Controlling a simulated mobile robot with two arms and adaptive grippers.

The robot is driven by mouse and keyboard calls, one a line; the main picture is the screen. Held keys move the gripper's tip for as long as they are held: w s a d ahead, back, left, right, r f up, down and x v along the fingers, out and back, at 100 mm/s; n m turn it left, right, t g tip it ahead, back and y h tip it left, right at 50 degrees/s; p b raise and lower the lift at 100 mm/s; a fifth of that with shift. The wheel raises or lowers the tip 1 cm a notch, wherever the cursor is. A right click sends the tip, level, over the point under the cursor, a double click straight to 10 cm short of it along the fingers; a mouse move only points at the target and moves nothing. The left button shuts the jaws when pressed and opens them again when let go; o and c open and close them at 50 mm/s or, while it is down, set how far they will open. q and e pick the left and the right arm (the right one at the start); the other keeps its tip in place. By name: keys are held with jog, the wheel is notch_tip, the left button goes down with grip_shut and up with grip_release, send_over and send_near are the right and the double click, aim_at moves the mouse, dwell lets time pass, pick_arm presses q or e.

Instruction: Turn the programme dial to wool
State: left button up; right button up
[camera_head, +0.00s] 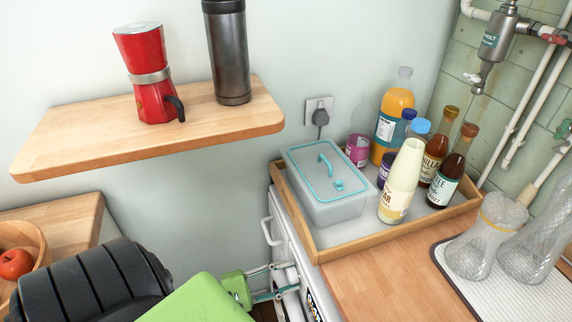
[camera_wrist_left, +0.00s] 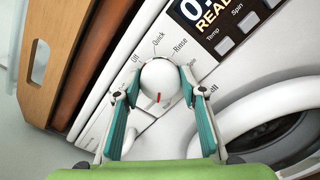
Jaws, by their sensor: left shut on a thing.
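The programme dial (camera_wrist_left: 160,82) is a round white knob with a red pointer mark on the washing machine's white front panel (camera_wrist_left: 130,45). In the left wrist view the red mark points toward the bottom of the picture. The labels Off, Quick and Rinse show around it; other labels are partly hidden by the fingers. My left gripper (camera_wrist_left: 156,90) has its teal-padded fingers on both sides of the dial, shut on it. In the head view the left gripper (camera_head: 272,284) is at the machine's front, where the dial is hidden. My right gripper is not in view.
A lit display (camera_wrist_left: 208,18) and several buttons sit beside the dial, above the round door (camera_wrist_left: 275,135). A wooden tray (camera_head: 318,248) with bottles and a lidded box (camera_head: 325,205) stands on the worktop above. A shelf (camera_head: 75,150) holds a red moka pot (camera_head: 150,90).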

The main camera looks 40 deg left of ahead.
pick_arm(q)
jog(key=n, duration=0.2)
jog(key=n+p, duration=0.1)
jog(key=n, duration=0.1)
jog(key=shift+a+r+n, duration=0.15)
jog(key=shift+n, duration=0.15)
jog(key=shift+n+p, duration=0.75)
jog(key=shift+n, duration=0.75)
jog(key=o, duration=1.1)
jog(key=shift+w, duration=0.1)
jog(key=v, duration=1.2)
